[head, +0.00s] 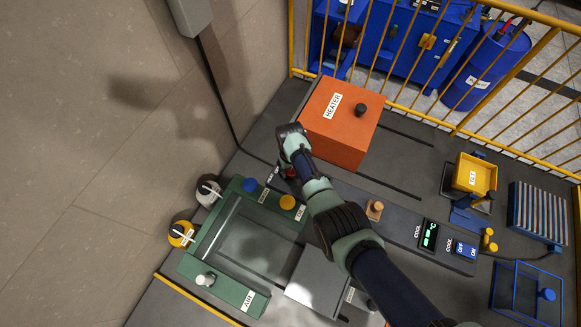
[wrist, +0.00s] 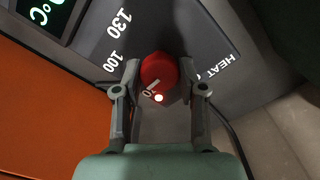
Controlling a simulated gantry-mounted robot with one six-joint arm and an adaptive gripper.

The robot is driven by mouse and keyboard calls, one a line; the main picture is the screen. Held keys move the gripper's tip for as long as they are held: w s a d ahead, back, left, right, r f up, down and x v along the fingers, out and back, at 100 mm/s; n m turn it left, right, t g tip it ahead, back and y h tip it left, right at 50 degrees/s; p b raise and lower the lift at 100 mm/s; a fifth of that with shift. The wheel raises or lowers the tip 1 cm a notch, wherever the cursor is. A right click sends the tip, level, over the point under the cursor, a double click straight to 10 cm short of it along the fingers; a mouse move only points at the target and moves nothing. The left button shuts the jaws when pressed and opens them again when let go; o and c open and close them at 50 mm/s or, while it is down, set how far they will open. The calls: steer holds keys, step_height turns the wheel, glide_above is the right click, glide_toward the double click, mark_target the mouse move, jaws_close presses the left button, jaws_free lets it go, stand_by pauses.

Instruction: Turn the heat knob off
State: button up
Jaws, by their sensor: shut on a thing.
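The red heat knob (wrist: 159,70) sits on a dark panel marked HEAT, 100 and 130, in the wrist view. My gripper (wrist: 160,78) has one finger on each side of the knob and is shut on it. A small light (wrist: 158,98) glows at the panel just below the knob. A white mark shows at the knob's lower edge, but its exact pointing is hard to read. In the head view my gripper (head: 283,173) is down at the panel in front of the orange heater, and my arm hides most of the knob.
The orange heater box (head: 340,120) with a dark top knob stands just behind my gripper. A green press frame (head: 230,280) lies to the left and front. A yellow railing (head: 450,80) runs behind.

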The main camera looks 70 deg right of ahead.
steer(key=n, duration=0.4)
steer(key=shift+n, duration=0.3)
steer(key=n, duration=0.4)
steer(key=shift+n, duration=0.3)
steer(key=n, duration=0.4)
steer(key=shift+n+p, duration=0.3)
steer(key=shift+n, duration=2.1)
steer(key=o, duration=1.1)
